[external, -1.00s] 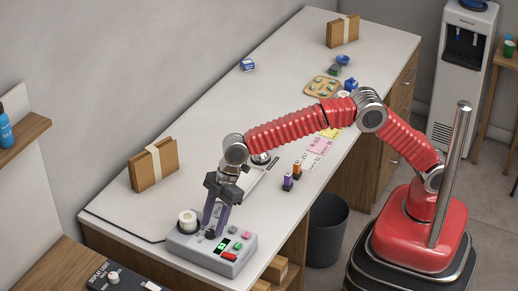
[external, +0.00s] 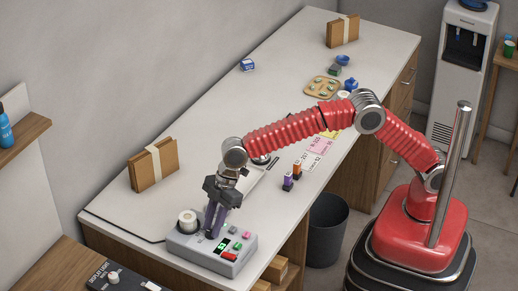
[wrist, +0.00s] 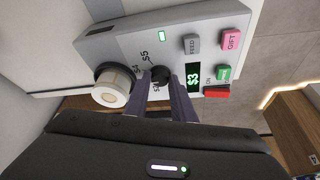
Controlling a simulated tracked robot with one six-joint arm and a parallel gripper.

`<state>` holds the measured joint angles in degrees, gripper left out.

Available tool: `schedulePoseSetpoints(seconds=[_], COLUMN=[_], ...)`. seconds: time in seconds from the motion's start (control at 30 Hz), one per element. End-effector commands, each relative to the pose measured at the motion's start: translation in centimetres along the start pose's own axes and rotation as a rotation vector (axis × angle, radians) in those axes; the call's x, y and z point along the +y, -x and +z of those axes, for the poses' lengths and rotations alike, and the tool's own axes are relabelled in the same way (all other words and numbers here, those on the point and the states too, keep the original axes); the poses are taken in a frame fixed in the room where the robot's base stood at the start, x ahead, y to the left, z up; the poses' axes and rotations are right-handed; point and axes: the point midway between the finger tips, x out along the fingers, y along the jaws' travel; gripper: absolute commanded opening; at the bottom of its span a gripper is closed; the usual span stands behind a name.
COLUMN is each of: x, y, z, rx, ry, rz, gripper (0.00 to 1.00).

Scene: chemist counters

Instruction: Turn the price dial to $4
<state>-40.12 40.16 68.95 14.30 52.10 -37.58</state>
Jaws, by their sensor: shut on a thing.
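The grey price machine (external: 190,254) sits at the near end of the counter. In the wrist view its small black dial (wrist: 161,74) stands between price marks and the display (wrist: 193,77), which reads $3 in green. Marks for $5 and $4 show beside the dial; the others are partly covered by a finger. My gripper (external: 211,234) points down at the machine, and in the wrist view its purple-grey fingers (wrist: 163,84) are shut on the dial. The dial's pointer is hard to make out.
The machine carries a paper roll (external: 187,221), a pink GIFT button (wrist: 231,39), a grey FEED button (wrist: 192,44), a green button (wrist: 224,73) and a red one (wrist: 217,91).

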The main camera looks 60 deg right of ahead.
Motion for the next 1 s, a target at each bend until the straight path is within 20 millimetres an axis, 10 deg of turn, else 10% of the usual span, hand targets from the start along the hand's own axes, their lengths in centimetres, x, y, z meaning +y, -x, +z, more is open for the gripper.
schedulePoseSetpoints(seconds=[1.0], x=[-0.39], y=[-0.05], z=[-0.05], rx=[-0.002], ry=[-0.357], rz=[0.149], gripper=[0.0])
